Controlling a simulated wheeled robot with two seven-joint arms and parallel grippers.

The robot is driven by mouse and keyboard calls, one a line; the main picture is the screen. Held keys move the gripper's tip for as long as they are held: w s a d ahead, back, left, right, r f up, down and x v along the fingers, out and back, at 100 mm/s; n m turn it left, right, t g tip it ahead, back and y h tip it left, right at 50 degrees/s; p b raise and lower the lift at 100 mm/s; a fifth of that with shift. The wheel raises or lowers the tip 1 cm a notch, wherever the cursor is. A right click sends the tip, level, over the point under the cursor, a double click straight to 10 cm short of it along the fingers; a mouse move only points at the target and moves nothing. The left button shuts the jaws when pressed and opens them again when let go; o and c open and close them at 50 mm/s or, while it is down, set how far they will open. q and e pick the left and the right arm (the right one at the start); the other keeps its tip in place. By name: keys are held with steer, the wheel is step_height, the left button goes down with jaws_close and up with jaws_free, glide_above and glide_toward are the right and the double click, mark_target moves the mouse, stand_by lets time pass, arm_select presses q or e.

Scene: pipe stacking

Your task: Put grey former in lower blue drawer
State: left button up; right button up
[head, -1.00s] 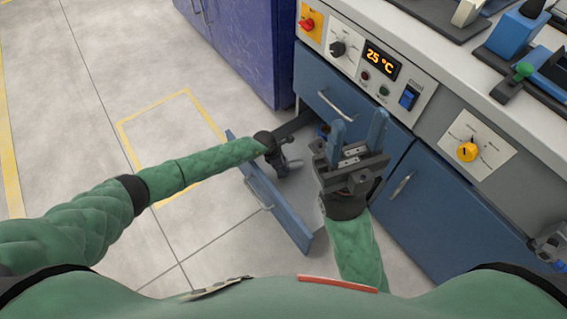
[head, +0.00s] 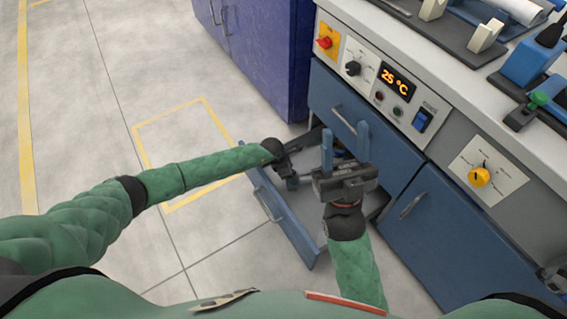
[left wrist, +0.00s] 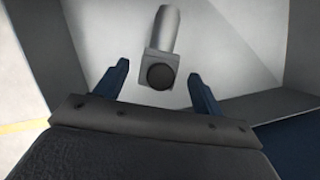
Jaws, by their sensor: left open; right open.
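The lower blue drawer (head: 280,212) is pulled open under the bench, with its front panel toward me. In the left wrist view, the grey former (left wrist: 163,65) is a grey cylinder with a square end block and a dark round opening. It lies on the pale drawer floor, just beyond and between the fingertips. My left gripper (left wrist: 158,72) is open, with nothing held between its blue fingers, and points into the drawer. In the head view its arm reaches over the drawer and partly hides the inside. My right gripper (head: 345,135) is open and empty, in front of the cabinet.
A closed upper blue drawer (head: 355,125) sits above the open one. A blue cabinet door (head: 430,220) is at the right. The control panel (head: 395,85) and the cluttered worktop (head: 455,65) are above. A purple cabinet (head: 265,55) stands behind. The floor at left is clear.

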arm_select(q)
steer(key=p+v, duration=0.1)
steer(key=v, duration=0.7)
arm_select(e)
steer(key=w+a+f+g+h, duration=0.2)
steer(key=w+f+g, duration=0.3)
steer(key=f, duration=0.7)
steer(key=shift+w+a+m, duration=0.15)
steer(key=shift+w+m, duration=0.15)
steer(key=shift+w, duration=0.5)
steer(key=shift+f, duration=0.1)
